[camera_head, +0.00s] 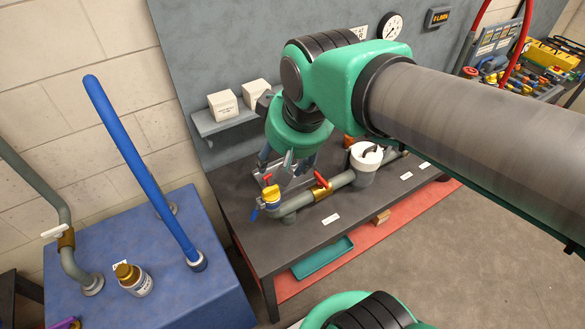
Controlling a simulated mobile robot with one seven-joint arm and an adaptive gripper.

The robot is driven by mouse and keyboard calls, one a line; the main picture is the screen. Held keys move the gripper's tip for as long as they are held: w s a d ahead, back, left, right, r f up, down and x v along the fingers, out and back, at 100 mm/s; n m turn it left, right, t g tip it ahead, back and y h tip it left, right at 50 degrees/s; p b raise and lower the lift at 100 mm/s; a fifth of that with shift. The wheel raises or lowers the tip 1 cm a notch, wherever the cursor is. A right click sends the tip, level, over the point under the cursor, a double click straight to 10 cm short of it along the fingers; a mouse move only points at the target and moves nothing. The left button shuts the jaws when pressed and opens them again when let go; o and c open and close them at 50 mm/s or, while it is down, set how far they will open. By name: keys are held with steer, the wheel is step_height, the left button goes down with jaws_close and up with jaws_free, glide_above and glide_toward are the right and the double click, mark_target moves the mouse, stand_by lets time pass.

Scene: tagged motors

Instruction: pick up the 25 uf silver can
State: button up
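My gripper (288,163) points down over the dark workbench (238,222), under my green wrist. Its fingers are small and partly merged with the grey metal parts behind them, so whether they are open or shut does not show. I cannot make out a silver can marked 25 uf. Grey metallic shapes lie around and below the gripper, but no label on them is readable. My arm covers much of the bench's back and right side.
Two white boxes (222,105) sit on a wall shelf. A blue pedestal (180,300) with upright pipes and a brown-capped bottle (134,280) stands left.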

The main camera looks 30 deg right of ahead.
steer(key=w+d+f+g, duration=0.1)
steer(key=w+d, duration=0.1)
steer(key=w, duration=0.4)
steer(key=w+d+f, duration=0.2)
steer(key=w, duration=0.3)
steer(key=g+p, duration=0.1)
steer(key=g, duration=0.3)
glide_above(293, 168)
steer(key=w, duration=0.2)
step_height(293, 168, down, 29)
steer(key=shift+s+d+f+m, duration=0.1)
steer(key=shift+d+f+m, duration=0.2)
steer(key=shift+d, duration=0.1)
steer(key=shift+f, duration=0.1)
steer(key=shift+f+b, duration=0.35)
steer(key=shift+f, duration=3.85)
